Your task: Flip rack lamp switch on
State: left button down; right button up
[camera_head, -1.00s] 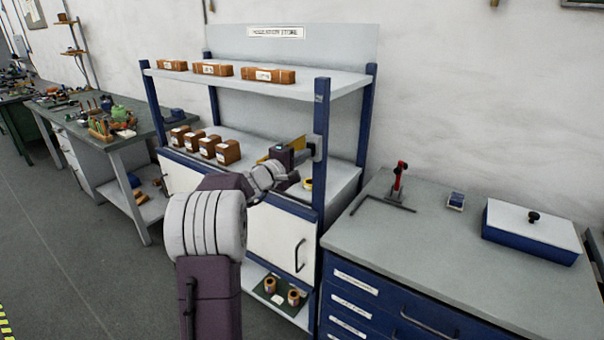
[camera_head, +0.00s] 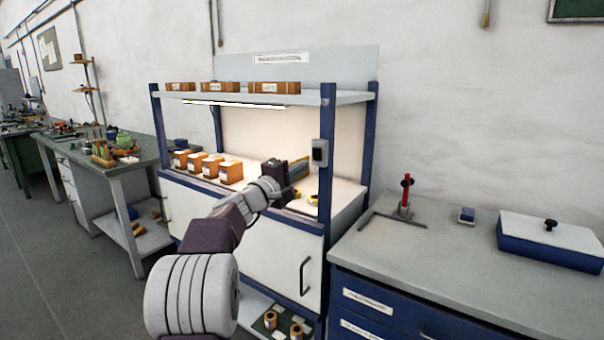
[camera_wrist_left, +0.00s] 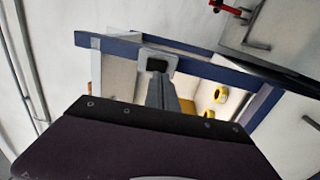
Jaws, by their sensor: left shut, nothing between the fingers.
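The rack lamp (camera_head: 235,103) is a bright strip under the upper shelf, and it is lit. The switch (camera_head: 320,152) is a grey box with a dark face on the rack's front right post. In the left wrist view the switch (camera_wrist_left: 157,62) lies just beyond the fingertips; I cannot tell whether they touch it. My left gripper (camera_head: 303,163) is shut and empty, to the left of the switch in the head view. It also shows in the left wrist view (camera_wrist_left: 158,80). My right gripper is not in view.
Boxes (camera_head: 275,87) stand on the rack's upper shelf (camera_head: 345,97), and several more (camera_head: 230,172) below. Yellow tape rolls (camera_head: 313,199) lie near my gripper. A workbench (camera_head: 420,250) with a red-handled tool (camera_head: 405,192) and a blue box (camera_head: 550,240) is at the right.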

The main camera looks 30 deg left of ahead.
pick_arm(q)
jog(key=s+f+b, duration=0.1)
jog(key=s, duration=0.7)
jog(key=shift+s+a, duration=0.35)
jog(key=shift+a, duration=0.1)
jog(key=shift+s, duration=0.1)
jog(key=shift+d, duration=0.1)
